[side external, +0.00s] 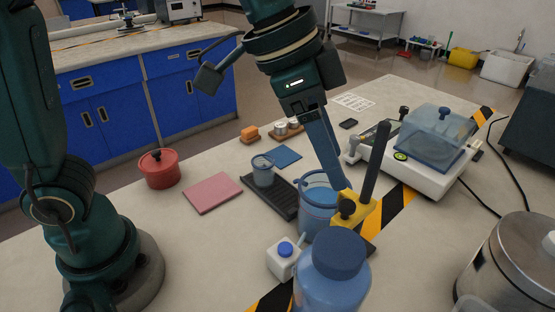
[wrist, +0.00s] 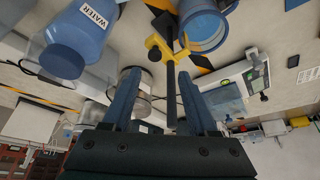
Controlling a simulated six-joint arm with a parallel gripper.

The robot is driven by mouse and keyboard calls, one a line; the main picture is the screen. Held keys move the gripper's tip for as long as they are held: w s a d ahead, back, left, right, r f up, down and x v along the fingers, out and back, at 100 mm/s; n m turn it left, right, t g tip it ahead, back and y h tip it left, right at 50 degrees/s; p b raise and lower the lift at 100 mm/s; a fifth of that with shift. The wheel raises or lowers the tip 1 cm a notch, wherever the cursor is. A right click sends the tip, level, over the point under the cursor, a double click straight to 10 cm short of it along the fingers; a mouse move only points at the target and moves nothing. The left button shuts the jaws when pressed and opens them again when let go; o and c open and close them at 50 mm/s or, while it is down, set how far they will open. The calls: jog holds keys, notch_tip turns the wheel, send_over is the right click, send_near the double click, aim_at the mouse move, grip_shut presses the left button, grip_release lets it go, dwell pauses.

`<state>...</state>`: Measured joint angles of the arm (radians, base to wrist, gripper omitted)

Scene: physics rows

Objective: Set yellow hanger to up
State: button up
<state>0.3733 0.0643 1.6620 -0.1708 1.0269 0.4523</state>
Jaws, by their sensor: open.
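The yellow hanger (side external: 366,216) is a small yellow bracket with a black knob (side external: 347,208) and a long dark bar (side external: 374,160) that stands up, tilted slightly right. In the wrist view the yellow hanger (wrist: 157,47) is ahead of my fingers, and its dark bar (wrist: 171,92) runs back between them in the picture. My gripper (side external: 343,186) points down just left of the bar, its tips close to the bracket. In the wrist view my gripper (wrist: 160,75) is open with a clear gap between its fingers. I cannot tell whether a finger touches the bar.
A blue pail (side external: 318,206) stands beside the hanger, left. A white device with a blue cover (side external: 437,135) is behind right, a steel pot (side external: 512,262) at front right. Hazard tape (side external: 396,205) crosses the table.

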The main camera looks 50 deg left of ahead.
aim_at(346, 204)
jog(key=shift+s+d+x, duration=0.1)
jog(key=shift+s+x, duration=0.05)
jog(key=shift+x, duration=0.85)
jog(key=shift+s+d+x, duration=0.1)
jog(key=shift+s+x, duration=0.05)
jog(key=shift+x, duration=0.85)
jog(key=shift+s+d+x, duration=0.1)
jog(key=shift+x, duration=0.9)
grip_shut()
jog(key=shift+a, duration=0.1)
